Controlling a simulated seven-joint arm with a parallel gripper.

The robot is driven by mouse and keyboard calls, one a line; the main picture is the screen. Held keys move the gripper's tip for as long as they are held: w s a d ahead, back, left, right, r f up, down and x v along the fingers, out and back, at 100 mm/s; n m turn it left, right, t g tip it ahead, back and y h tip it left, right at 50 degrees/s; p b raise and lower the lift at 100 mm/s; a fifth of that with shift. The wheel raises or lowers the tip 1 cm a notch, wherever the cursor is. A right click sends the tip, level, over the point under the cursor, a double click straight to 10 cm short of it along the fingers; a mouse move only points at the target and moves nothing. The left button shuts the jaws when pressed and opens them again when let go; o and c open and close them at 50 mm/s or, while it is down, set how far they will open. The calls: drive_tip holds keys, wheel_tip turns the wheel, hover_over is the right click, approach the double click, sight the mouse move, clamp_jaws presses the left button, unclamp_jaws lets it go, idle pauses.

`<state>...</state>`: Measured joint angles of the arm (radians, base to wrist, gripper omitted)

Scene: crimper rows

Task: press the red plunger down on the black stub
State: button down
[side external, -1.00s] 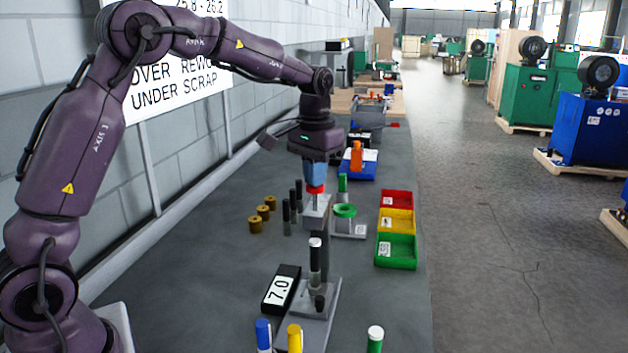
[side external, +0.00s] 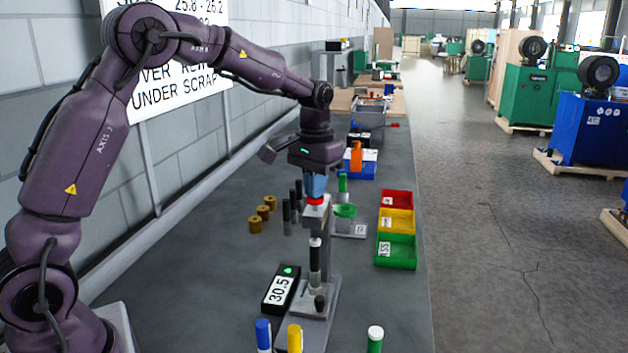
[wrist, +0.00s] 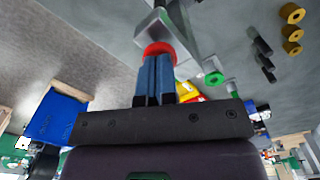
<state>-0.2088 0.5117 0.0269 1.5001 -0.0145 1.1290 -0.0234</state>
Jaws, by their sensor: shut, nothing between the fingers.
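The red plunger (side external: 315,202) tops the grey press head, and it also shows in the wrist view (wrist: 158,48). My gripper (side external: 315,194) is shut and empty, its blue fingertips on top of the plunger; in the wrist view the closed fingers (wrist: 157,62) meet the red cap. The plunger sits low against the press head. The black stub (side external: 316,262) stands upright under the press head on the grey press base (side external: 322,304), its top close against the head. Exact contact at its top is hard to tell. The black display box (side external: 280,290) reads 30.5 with a green light.
Several dark stubs (side external: 286,215) and brass rings (side external: 263,210) stand left of the press. Red, yellow and green bins (side external: 397,251) are to the right. A green ring stand (side external: 345,211) is behind.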

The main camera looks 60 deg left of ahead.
wheel_tip(320, 180, up, 9)
idle(1.0)
idle(0.3)
drive_tip(key=s+d+m+t, duration=0.1)
drive_tip(key=s+d, duration=0.4)
drive_tip(key=s, duration=0.7)
drive_tip(key=s+d+m+t, duration=0.2)
drive_tip(key=s+d+t, duration=0.2)
drive_tip(key=s, duration=0.8)
drive_tip(key=shift+s+d+f+t, duration=0.15)
drive_tip(key=shift+s+d+t, duration=0.15)
drive_tip(key=shift+d, duration=0.35)
